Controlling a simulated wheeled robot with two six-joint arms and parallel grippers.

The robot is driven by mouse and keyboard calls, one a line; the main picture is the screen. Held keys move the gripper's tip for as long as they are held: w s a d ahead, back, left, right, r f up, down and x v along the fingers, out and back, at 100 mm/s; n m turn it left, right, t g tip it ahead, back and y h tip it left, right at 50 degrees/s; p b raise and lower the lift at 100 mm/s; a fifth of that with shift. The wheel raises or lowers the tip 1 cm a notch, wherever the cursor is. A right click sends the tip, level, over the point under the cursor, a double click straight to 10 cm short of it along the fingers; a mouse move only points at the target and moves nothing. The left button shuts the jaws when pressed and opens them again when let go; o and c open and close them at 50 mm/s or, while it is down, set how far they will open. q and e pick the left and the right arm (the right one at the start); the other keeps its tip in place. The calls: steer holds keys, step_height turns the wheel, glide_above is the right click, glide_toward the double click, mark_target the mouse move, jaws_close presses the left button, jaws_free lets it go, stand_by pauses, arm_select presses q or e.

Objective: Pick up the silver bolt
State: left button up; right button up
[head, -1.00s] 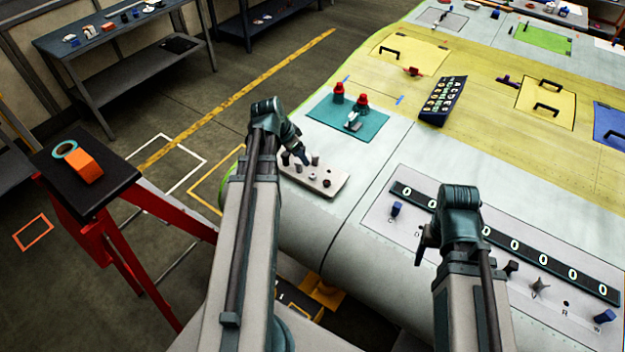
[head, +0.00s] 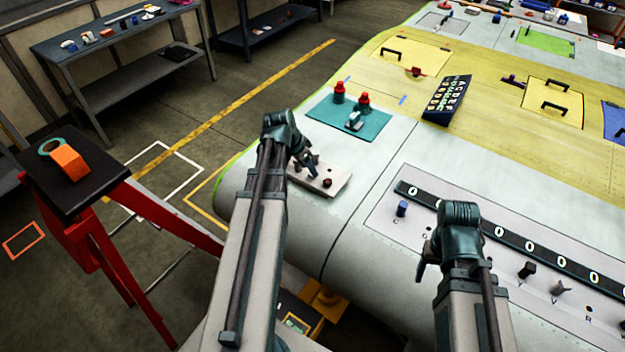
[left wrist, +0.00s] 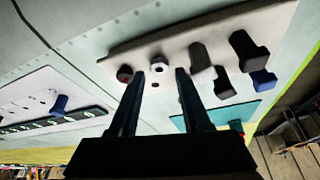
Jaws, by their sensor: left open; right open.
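The silver bolt (left wrist: 158,65) has a pale hex head and stands on the light bolt plate (left wrist: 185,38) in the left wrist view. My left gripper (left wrist: 159,72) is open, with its two fingertips showing on either side of the bolt in that picture; I cannot tell how far apart in depth they are. In the head view my left gripper (head: 306,163) is over the plate (head: 342,177) and hides much of it; I cannot make out the silver bolt there. My right gripper (head: 424,262) is open and empty, above the front of the wing panel.
A dark red bolt (left wrist: 125,73) stands left of the silver one. Grey, dark and blue bolts (left wrist: 263,78) crowd the right. A teal mat (head: 375,128) with red-topped items lies behind the plate. The numbered strip (head: 484,236) is at right.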

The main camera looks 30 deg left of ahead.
mark_target(312, 177)
arm_select(q)
steer(key=b+x, duration=0.2)
steer(key=x, duration=0.1)
steer(key=shift+f, duration=0.15)
arm_select(e)
step_height(312, 177, down, 3)
steer(key=shift+f, duration=0.1)
steer(key=shift+r, duration=0.2)
arm_select(q)
jaws_close()
